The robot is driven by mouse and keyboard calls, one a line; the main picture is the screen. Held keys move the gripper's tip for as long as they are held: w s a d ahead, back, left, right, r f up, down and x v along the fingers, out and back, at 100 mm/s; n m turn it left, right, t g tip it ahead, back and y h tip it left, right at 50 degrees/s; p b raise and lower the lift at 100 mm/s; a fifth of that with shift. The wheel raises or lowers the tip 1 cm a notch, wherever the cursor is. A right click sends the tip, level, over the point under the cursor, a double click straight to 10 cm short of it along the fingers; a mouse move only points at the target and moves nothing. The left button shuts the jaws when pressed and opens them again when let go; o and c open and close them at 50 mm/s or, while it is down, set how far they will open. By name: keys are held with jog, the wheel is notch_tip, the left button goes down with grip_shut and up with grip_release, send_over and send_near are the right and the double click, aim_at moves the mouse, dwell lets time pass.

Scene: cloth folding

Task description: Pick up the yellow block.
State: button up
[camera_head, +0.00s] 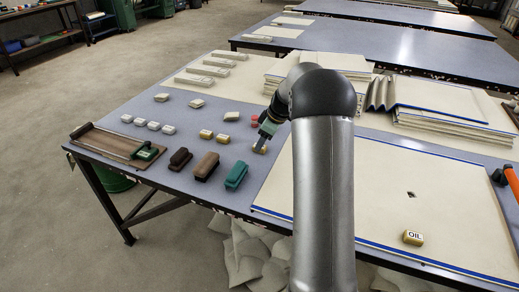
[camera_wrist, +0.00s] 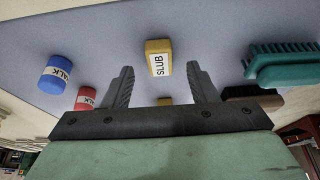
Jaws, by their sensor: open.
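A small yellow block (camera_wrist: 158,60) with a white "SLUB" label lies on the grey tabletop in the wrist view. My gripper (camera_wrist: 159,72) is open, its two grey fingers pointing toward this block with a gap on each side. I cannot tell whether the block is between the fingertips or just beyond them. In the head view, my gripper (camera_head: 262,140) is low over the table, with a yellowish block (camera_head: 259,149) at its tip. Another yellow block (camera_wrist: 165,101) is partly hidden behind the gripper bar. A yellow block labelled "OIL" (camera_head: 413,238) lies on the cream cloth.
A teal brush (camera_head: 236,175) and brown brushes (camera_head: 206,166) lie left of my gripper. Small yellowish blocks (camera_head: 222,138) lie to the left. Folded cloth stacks (camera_head: 440,110) stand behind on the right.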

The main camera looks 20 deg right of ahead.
jog(key=x, duration=0.2)
jog(key=shift+w+a+f, duration=0.1)
jog(key=shift+w+f, duration=0.05)
jog(key=shift+f, duration=0.05)
jog(key=c, duration=1)
jog(key=shift+c, duration=0.2)
jog(key=shift+r, duration=0.15)
